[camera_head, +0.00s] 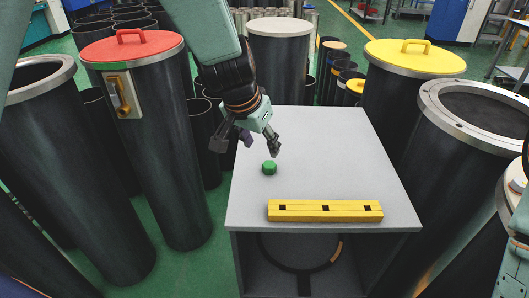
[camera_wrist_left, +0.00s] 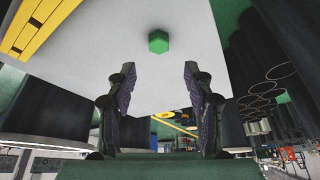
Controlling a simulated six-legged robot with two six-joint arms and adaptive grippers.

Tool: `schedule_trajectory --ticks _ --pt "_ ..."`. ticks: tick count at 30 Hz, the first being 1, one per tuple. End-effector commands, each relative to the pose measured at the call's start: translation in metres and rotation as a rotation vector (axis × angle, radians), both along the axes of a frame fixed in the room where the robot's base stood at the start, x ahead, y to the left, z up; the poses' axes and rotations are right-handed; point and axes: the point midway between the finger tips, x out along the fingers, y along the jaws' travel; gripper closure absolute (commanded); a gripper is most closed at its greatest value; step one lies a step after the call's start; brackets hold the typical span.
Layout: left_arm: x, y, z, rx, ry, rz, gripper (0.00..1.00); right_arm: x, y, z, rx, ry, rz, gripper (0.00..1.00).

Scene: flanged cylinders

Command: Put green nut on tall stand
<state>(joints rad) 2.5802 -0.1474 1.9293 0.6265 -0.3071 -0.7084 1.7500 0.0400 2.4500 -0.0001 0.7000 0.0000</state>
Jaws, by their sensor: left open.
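The green nut (camera_head: 269,167) lies on the grey table top, behind the yellow bar. My left gripper (camera_head: 247,144) is open and empty above the table's left side, with one finger close to the nut in the picture. In the left wrist view the nut (camera_wrist_left: 158,42) shows beyond the two spread fingers (camera_wrist_left: 159,75), roughly centred between them and apart from them. I cannot tell for sure which thing is the tall stand. My right gripper is not in view; only part of my right arm shows at the right edge.
The yellow bar (camera_head: 325,217) with three dark square holes lies near the front edge of the grey table (camera_head: 350,150). Tall dark cylinders crowd both sides, one with a red lid (camera_head: 132,48), one with a yellow lid (camera_head: 415,56).

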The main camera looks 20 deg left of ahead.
Motion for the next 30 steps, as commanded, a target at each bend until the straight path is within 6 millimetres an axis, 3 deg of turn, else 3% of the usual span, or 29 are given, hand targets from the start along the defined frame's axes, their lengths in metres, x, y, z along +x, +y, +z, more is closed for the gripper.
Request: schedule_trajectory --ticks 3,9,30 --pt "-0.007 0.002 0.019 0.000 -0.002 0.000 0.48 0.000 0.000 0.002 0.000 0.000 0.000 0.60" --pt "-0.014 0.003 0.033 -0.001 0.001 0.001 0.48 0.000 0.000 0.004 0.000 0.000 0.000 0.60" --pt "-0.016 0.003 0.034 -0.001 0.001 0.000 0.48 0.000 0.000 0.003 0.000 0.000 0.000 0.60"
